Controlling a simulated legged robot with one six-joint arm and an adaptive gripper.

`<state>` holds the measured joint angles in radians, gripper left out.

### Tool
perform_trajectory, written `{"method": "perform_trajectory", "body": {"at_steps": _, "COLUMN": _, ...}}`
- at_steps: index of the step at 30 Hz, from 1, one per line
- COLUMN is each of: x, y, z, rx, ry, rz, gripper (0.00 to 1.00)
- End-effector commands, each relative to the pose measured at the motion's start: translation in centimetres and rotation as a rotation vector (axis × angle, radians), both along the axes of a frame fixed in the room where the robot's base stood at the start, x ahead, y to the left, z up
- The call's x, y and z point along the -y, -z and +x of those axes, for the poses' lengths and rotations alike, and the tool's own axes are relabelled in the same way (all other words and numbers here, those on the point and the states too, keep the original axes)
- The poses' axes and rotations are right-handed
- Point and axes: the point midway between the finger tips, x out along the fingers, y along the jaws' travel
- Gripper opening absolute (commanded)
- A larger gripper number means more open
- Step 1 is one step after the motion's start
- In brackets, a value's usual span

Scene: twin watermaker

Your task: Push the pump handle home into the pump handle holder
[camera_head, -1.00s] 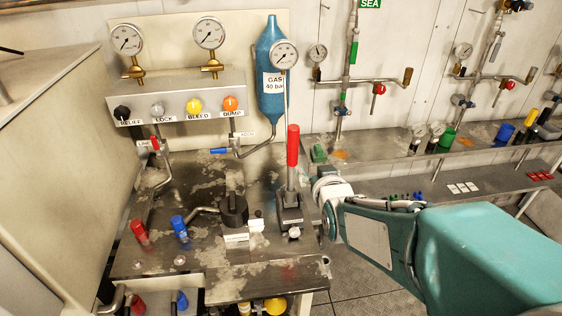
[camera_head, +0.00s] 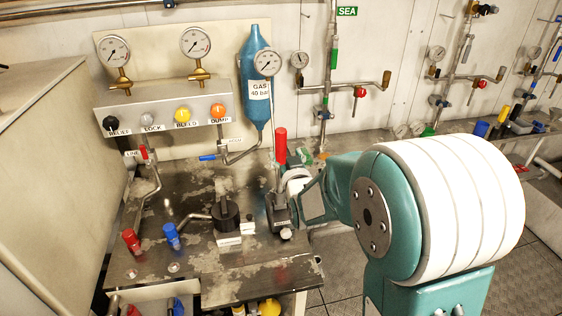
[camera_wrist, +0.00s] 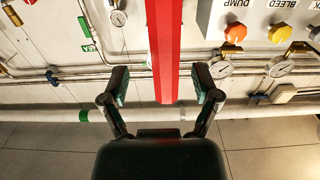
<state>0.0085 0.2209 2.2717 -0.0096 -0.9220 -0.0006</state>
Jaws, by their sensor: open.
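The red-gripped pump handle (camera_head: 281,147) stands about upright at the pump handle holder (camera_head: 281,212), a dark block on the metal bench. In the wrist view the red handle (camera_wrist: 164,50) runs down from the top edge, between the two fingers of my gripper (camera_wrist: 164,88). The fingers are open, one on each side, with visible gaps to the red grip. The handle's lower end and the holder do not show in the wrist view. In the head view my arm reaches in from the right, and my fingers cannot be made out behind the handle.
A dark round knob (camera_head: 226,213) stands left of the holder. Red (camera_head: 131,241) and blue (camera_head: 172,236) valve handles are farther left. Behind are a blue gas bottle (camera_head: 254,80), a gauge (camera_head: 267,63) and the valve panel (camera_head: 165,115). The bench front is mostly clear.

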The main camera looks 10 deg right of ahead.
Motion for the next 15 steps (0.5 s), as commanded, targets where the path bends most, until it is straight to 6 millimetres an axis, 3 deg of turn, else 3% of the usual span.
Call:
{"method": "perform_trajectory", "body": {"at_steps": 6, "x": -0.4, "y": -0.2, "z": 3.4, "rx": 0.0, "ry": -0.001, "rz": 0.0, "gripper": 0.8}}
{"method": "perform_trajectory", "body": {"at_steps": 15, "x": -0.3, "y": -0.2, "z": 4.1, "rx": 0.0, "ry": 0.0, "rz": 0.001, "gripper": 0.8}}
